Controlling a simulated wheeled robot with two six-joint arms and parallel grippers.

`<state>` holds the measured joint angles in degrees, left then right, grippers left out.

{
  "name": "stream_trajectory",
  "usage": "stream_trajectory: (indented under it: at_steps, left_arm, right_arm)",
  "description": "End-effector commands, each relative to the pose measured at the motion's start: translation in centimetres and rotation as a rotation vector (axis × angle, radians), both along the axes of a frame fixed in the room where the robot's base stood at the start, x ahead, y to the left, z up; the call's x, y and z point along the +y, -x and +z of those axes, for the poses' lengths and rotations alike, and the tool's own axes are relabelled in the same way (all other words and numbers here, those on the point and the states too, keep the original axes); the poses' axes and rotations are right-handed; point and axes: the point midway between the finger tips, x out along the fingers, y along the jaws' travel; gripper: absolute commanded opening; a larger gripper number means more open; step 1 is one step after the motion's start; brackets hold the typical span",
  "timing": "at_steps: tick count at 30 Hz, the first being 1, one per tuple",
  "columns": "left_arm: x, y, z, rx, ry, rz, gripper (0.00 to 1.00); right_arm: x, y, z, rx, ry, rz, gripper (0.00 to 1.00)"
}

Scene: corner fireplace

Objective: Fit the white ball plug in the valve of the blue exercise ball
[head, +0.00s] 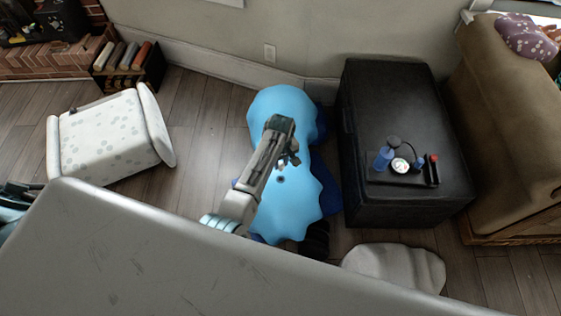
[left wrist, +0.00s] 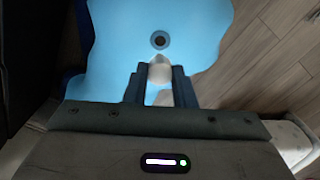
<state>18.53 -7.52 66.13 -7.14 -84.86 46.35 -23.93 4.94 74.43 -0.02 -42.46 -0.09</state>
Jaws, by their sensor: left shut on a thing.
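The blue exercise ball (head: 285,205) lies on the floor in the middle of the head view, sagging, with a wavy edge. Its dark round valve (head: 281,180) faces up and also shows in the left wrist view (left wrist: 160,40). My left gripper (head: 291,158) is over the ball, close to the valve. In the left wrist view its fingers are shut on the white ball plug (left wrist: 159,70), whose pale rounded end sticks out between the tips. The plug is apart from the valve in that picture; its height above the ball is hard to tell. My right gripper is not in view.
A black ottoman (head: 375,95) stands right of the ball, with a small dark tray (head: 375,180) of tools and a gauge on it. A spotted pale seat (head: 107,140) is at the left. A pale cushion (head: 395,265) lies at the lower right. Wooden floor is free left of the ball.

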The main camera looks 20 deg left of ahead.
Motion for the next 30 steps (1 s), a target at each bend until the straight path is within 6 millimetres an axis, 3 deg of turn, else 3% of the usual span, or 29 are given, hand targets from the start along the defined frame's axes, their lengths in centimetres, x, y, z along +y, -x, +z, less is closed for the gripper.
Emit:
stream_trajectory:
  at_steps: [11, 17, 30]
  left_arm:
    - [0.0, 0.1, 0.1, 0.001, -0.001, -0.002, 0.02]
    - [0.0, 0.1, -0.1, 0.001, -0.001, -0.002, 0.02]
    - [0.0, 0.1, -3.5, 0.001, -0.001, -0.002, 0.02]
  right_arm:
    - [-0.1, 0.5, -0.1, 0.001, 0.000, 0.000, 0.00]
    - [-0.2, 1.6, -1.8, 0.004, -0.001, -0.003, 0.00]
    - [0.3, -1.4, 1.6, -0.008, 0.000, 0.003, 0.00]
